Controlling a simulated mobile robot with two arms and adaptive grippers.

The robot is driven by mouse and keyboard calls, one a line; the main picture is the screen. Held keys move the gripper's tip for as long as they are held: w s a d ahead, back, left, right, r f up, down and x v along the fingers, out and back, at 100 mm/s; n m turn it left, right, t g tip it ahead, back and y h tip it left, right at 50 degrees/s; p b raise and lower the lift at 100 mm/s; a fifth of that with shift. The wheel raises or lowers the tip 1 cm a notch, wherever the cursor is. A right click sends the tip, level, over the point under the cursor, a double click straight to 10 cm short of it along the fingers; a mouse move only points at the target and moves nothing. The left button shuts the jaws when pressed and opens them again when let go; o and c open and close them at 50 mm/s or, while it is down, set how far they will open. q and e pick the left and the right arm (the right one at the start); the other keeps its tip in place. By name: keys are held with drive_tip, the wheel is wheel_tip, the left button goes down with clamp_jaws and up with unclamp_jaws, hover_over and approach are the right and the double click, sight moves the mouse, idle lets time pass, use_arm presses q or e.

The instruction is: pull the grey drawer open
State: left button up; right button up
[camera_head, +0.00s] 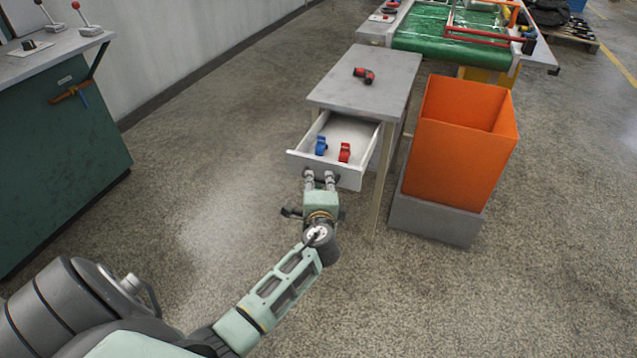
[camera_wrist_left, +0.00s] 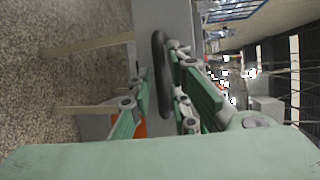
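The grey drawer (camera_head: 326,169) stands pulled out from under a small grey table (camera_head: 366,83), with its inside open to view. A blue part (camera_head: 320,146) and a red part (camera_head: 344,152) lie in it. My left gripper (camera_head: 319,176) is at the drawer's front. In the left wrist view its fingers (camera_wrist_left: 160,92) lie on both sides of the dark drawer handle (camera_wrist_left: 161,60) and appear closed on it. The exact contact is partly hidden. My right gripper is in neither view.
An orange bin (camera_head: 455,150) on a grey base stands right of the table. Another red part (camera_head: 363,75) lies on the tabletop. A green conveyor (camera_head: 440,33) is behind, and a green cabinet (camera_head: 60,150) is at left. The floor between is clear.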

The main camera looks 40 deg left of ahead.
use_arm(q)
drive_tip(key=v, duration=1.2)
drive_tip(key=shift+d+f, duration=0.1)
drive_tip(key=shift+f, duration=0.05)
idle(0.3)
